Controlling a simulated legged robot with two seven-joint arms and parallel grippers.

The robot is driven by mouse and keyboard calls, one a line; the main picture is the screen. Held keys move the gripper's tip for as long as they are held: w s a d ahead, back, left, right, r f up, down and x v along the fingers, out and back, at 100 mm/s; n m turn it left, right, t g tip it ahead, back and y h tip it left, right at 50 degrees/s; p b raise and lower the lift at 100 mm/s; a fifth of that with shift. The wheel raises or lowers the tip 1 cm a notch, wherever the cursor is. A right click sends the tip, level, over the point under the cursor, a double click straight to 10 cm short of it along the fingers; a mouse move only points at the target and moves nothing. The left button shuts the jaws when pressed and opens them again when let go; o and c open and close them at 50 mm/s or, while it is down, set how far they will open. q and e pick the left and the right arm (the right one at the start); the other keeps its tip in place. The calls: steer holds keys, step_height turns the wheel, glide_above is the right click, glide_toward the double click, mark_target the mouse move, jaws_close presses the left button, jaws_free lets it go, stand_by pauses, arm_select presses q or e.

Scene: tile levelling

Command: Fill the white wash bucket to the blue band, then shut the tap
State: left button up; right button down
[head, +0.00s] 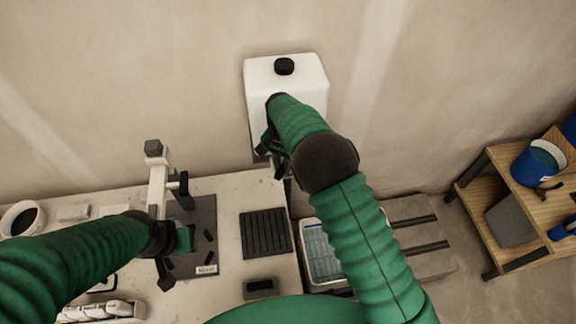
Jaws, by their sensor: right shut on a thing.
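A white water tank (286,85) with a black cap is mounted on the wall. My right gripper (268,152) is at the tank's lower front, shut on what appears to be its tap, which the gripper and arm hide. A white bucket (309,277) stands below, right of the worktop, partly covered by my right arm. Pale bluish, clear contents show inside it; the blue band and exact level cannot be made out. My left gripper (176,246) is over the mixer base at left; its jaw opening is unclear.
The worktop (228,190) holds a mixer stand (158,185), a black ribbed mat (265,234) and a dark-filled white bucket (22,219). A wooden shelf (478,185) at right carries a blue bucket (537,163). A slatted grey platform (415,235) lies right of the white bucket.

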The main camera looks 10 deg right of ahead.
steer(key=w+m, duration=0.1)
steer(key=m, duration=0.1)
steer(key=w+a+m, duration=0.1)
steer(key=shift+a+r+m, duration=0.15)
steer(key=shift+a+m, duration=0.15)
steer(key=shift+m, duration=0.1)
steer(key=shift+w+a+r+m, duration=0.1)
steer(key=shift+w+a+m, duration=0.2)
steer(key=shift+m, duration=0.4)
steer(key=shift+w+a+f+m, duration=0.1)
steer(key=shift+w+m, duration=0.3)
steer(key=shift+m, duration=0.3)
steer(key=shift+w+a+r+m, duration=0.15)
steer(key=shift+w+m, duration=0.2)
steer(key=shift+m, duration=0.35)
steer(key=c, duration=1.5)
jaws_free()
steer(key=shift+o, duration=1.1)
steer(key=shift+a+f, duration=0.1)
steer(key=shift+f, duration=0.1)
step_height(320, 180, up, 17)
steer(key=b, duration=0.1)
